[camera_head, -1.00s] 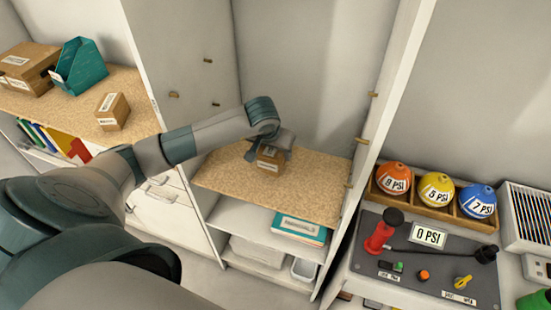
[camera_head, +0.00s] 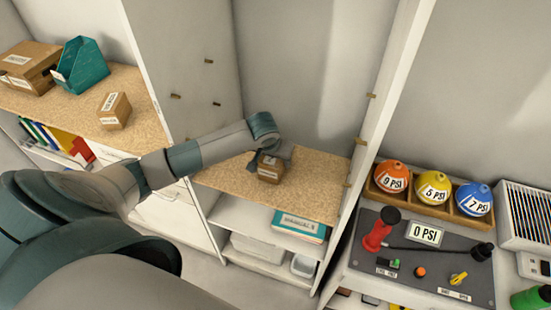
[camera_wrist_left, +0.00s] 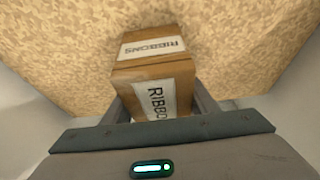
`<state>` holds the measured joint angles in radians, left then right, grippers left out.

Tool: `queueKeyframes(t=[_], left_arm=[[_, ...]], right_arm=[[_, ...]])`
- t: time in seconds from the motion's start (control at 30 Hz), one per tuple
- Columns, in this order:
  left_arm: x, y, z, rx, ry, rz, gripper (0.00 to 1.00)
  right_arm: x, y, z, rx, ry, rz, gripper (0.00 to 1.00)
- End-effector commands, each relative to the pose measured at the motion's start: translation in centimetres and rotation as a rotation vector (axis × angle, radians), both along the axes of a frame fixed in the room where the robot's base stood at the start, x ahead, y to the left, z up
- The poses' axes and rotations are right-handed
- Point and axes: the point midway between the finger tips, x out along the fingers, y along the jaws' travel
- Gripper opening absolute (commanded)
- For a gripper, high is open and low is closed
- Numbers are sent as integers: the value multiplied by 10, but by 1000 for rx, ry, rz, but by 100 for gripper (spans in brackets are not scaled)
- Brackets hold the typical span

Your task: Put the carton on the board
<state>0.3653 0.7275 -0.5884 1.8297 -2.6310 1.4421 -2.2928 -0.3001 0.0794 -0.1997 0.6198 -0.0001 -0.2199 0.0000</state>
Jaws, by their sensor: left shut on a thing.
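The carton (camera_head: 270,170) is a small brown box at the end of my left arm, over the cork-topped board (camera_head: 310,193) in the middle bay. In the left wrist view the carton (camera_wrist_left: 153,72) has white labels reading "RIBBONS". My left gripper (camera_head: 272,156) is shut on the carton, with a finger on each side of it in the wrist view (camera_wrist_left: 158,105). The board's speckled surface (camera_wrist_left: 240,50) fills the background there. I cannot tell whether the carton touches the board. My right gripper is not in view.
Another small carton (camera_head: 114,110), a larger box (camera_head: 30,66) and a teal file holder (camera_head: 81,65) stand on the left shelf. A tall white divider (camera_head: 372,110) borders the board on the right. A pump panel (camera_head: 425,262) and coloured balls (camera_head: 434,188) are beyond it.

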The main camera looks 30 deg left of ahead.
Motion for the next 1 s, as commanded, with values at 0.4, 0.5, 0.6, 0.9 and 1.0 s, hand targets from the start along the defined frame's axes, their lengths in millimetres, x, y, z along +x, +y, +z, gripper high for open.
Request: queueKeyframes(t=[0.4, 0.5, 0.6, 0.9, 1.0], left_arm=[[0, 0, 0, 0, 0, 0, 72], [0, 0, 1, 0, 0, 0, 72], [0, 0, 4, 1, -1, -1, 72], [-13, -3, 36, 2, -5, -3, 72], [-20, -5, 53, 2, -6, -3, 72]], right_arm=[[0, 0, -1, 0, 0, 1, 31], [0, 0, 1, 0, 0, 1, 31], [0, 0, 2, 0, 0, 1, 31], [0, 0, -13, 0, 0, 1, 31], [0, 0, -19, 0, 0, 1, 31]])
